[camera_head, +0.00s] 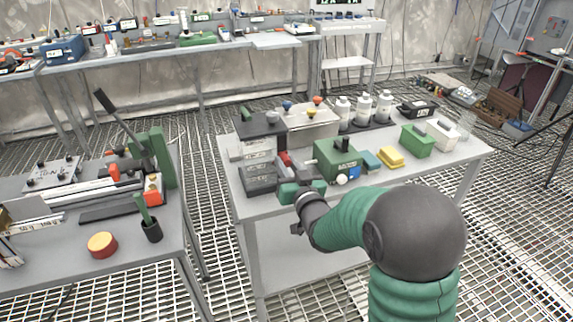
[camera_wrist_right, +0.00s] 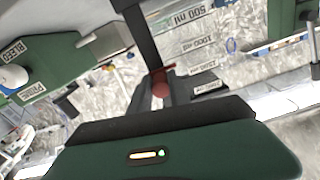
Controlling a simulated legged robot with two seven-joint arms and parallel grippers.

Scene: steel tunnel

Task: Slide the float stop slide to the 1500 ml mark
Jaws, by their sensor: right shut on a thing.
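The float stop slide shows as a small red block (camera_wrist_right: 160,84) in the right wrist view, between my right fingertips. In that view, my right gripper (camera_wrist_right: 163,94) is shut on it. The slide is on a dark upright rail (camera_wrist_right: 143,32). Volume labels run beside the rail: 500 ml (camera_wrist_right: 188,15), 1000 ml (camera_wrist_right: 197,43), one that appears to read 1500 ml (camera_wrist_right: 204,67), and a lower one (camera_wrist_right: 208,87). The slide's thin red edge looks roughly level with the third label. In the head view, my right gripper (camera_head: 289,178) reaches the table's front. My left gripper is not in view.
On the table (camera_head: 462,160), a green box (camera_head: 335,162) stands right of the gripper, and a dark-topped unit (camera_head: 261,128) behind it. Yellow (camera_head: 391,156) and green (camera_head: 417,141) containers and white bottles (camera_head: 362,110) stand further right. A second bench (camera_head: 80,235) is at left.

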